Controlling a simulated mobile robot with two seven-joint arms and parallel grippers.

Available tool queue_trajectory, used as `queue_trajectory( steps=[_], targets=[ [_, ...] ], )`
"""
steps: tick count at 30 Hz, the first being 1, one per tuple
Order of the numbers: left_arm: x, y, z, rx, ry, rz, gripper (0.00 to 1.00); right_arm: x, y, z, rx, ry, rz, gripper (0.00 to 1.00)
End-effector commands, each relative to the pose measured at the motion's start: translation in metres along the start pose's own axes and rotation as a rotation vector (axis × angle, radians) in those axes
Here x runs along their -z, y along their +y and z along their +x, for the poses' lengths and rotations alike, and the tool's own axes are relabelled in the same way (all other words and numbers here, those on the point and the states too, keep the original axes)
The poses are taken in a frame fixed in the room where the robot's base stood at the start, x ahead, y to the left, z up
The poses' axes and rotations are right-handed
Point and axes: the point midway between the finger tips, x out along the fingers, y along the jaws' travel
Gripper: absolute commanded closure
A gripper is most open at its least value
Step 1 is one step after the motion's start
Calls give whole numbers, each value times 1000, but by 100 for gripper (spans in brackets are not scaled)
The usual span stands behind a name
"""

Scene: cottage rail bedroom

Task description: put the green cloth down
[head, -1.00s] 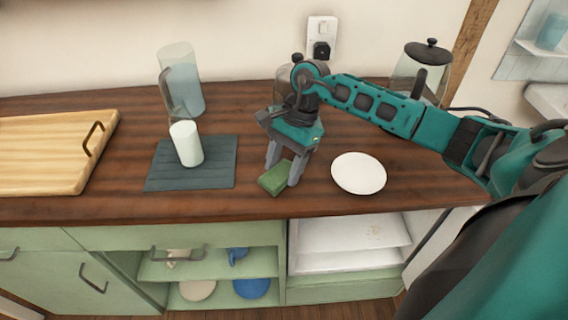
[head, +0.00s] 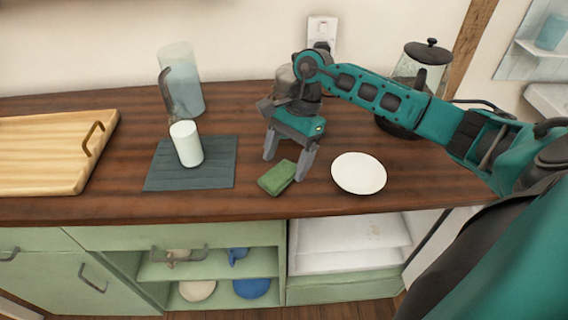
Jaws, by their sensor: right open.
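The green cloth (head: 277,178) is a small folded block lying on the dark wooden worktop, between the slate mat and the white plate. My right gripper (head: 286,165) is open, its fingers pointing down just above and behind the cloth. No cloth is between the fingers. The right arm reaches in from the right side of the head view. My left gripper is not in the picture.
A white cup (head: 186,144) stands on the slate mat (head: 215,172), with a glass pitcher (head: 183,80) behind. A white plate (head: 358,173) lies right of the cloth. A wooden tray (head: 45,155) is at left. A lidded glass jar (head: 425,65) stands behind my right arm.

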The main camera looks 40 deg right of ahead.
Motion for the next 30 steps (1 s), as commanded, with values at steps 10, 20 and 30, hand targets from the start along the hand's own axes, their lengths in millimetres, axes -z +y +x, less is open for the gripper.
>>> queue_trajectory(
  steps=[10,20,30],
  targets=[
    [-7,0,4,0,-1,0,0,1,0,-75,3,2,1,18],
    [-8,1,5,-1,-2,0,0,0,0,-101,0,0,1,18],
    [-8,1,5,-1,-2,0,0,0,0,-101,0,0,1,18]
  ],
)
